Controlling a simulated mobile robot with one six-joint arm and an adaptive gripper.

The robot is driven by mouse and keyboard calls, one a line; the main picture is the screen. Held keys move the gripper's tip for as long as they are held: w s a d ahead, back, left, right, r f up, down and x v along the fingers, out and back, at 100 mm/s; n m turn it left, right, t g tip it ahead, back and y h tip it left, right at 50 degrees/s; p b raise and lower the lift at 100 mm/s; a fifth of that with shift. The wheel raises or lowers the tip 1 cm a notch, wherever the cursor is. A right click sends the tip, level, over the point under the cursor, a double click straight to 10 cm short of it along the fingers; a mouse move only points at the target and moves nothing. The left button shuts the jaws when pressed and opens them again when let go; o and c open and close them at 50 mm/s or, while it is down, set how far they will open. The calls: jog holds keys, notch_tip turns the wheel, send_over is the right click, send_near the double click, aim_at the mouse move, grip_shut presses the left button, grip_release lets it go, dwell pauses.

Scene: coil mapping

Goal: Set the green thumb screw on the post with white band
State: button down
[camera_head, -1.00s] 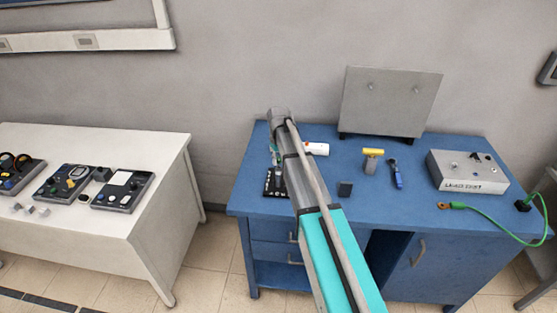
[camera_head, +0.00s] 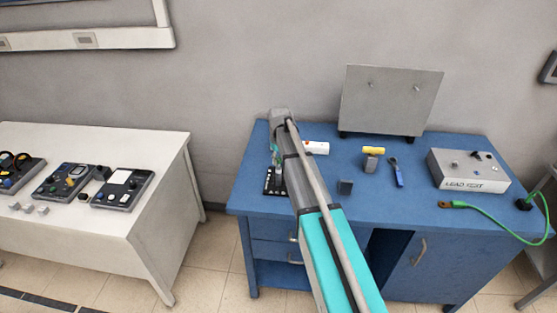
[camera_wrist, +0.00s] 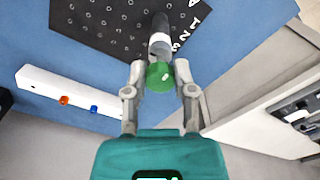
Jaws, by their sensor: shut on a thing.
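The green thumb screw (camera_wrist: 159,75) is held between the two fingertips of my gripper (camera_wrist: 160,73) in the wrist view. A grey post with a white band (camera_wrist: 160,40) stands just beyond the screw, in line with it. The screw overlaps the post's near end in this view; I cannot tell whether it touches or is seated on it. The post rises from a black perforated board (camera_wrist: 100,22) with white lettering. In the head view the board (camera_head: 273,188) is partly hidden by my arm, and the fingers are too small to make out.
A grey panel (camera_head: 391,100) stands behind. A white table (camera_head: 110,238) is at left.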

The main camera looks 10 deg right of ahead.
dwell(0.4)
jog(key=shift+c, duration=1.8)
grip_release()
jog(key=shift+r, duration=0.15)
